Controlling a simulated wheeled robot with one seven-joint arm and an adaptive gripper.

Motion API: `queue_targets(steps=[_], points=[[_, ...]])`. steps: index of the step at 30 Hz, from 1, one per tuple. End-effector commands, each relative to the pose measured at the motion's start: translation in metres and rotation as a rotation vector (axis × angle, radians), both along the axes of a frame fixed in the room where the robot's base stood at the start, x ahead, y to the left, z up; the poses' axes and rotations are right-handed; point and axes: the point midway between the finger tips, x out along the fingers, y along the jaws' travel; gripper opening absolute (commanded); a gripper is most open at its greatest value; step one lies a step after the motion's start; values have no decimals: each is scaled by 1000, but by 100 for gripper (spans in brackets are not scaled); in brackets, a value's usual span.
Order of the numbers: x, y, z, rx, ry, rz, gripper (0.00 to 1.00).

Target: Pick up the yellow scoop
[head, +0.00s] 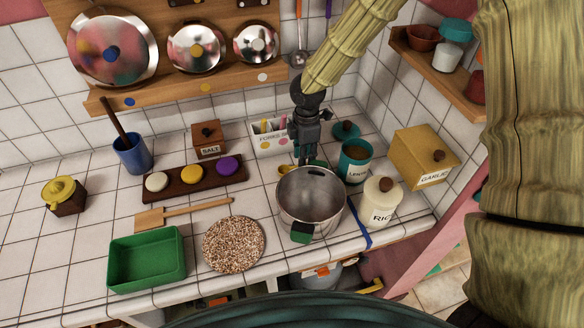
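A small yellow piece, which looks like the yellow scoop (284,170), lies on the white tiled counter just behind the steel pot (311,203). Only part of it shows, and the pot's rim and my gripper are close to it. My gripper (304,160) points down just right of the yellow piece, behind the pot's back rim. Its fingertips are small and partly hidden, so I cannot tell whether they are open or touch anything.
A utensil box (268,140) stands behind my gripper. A teal canister (355,161) and a white rice jar (380,201) stand right of the pot. A round speckled mat (234,244) lies at front left. A wooden wall shelf (440,72) is at right.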

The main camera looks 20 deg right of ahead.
Motion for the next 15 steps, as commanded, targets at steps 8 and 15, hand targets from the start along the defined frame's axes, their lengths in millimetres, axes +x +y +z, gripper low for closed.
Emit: queue_targets(steps=[8,15], points=[[1,-2,-26,-1,2,0,25],[2,-2,-36,0,-1,-1,25]])
